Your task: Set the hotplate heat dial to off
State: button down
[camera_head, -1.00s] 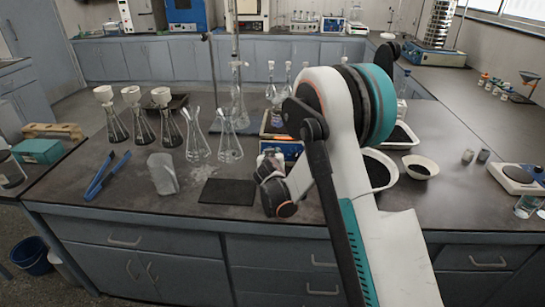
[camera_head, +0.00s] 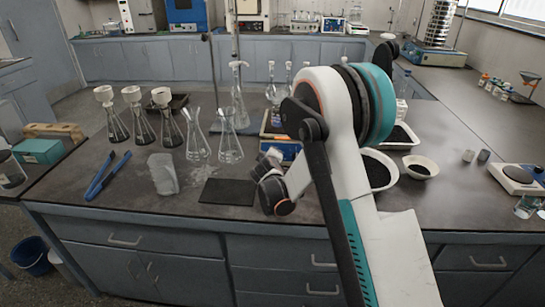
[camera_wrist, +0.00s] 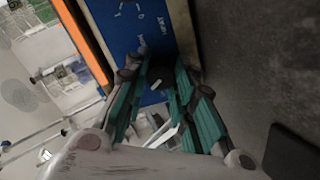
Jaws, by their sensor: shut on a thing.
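The hotplate has a blue front panel (camera_wrist: 128,25) with white lettering, and in the head view its blue front (camera_head: 288,149) shows behind my wrist. Its dark round heat dial (camera_wrist: 161,76) carries a short light mark, seen in the wrist view. My gripper (camera_wrist: 160,84), with green-padded fingers, is shut on the dial, with a finger on either side of it. In the head view my gripper (camera_head: 270,160) is at the hotplate's front, and the dial is hidden there. I cannot tell the dial's exact setting.
Flasks (camera_head: 229,148) stand left of and behind my arm. White bowls (camera_head: 421,168) are at the right.

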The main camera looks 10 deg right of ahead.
jog(key=n, duration=0.4)
jog(key=shift+n, duration=0.3)
jog(key=shift+f+n, duration=0.1)
jog(key=shift+n, duration=1.7)
jog(key=c, duration=1.3)
grip_release()
jog(key=shift+a, duration=0.1)
jog(key=shift+c, duration=0.2)
jog(key=v, duration=1.2)
jog(key=shift+a, duration=0.2)
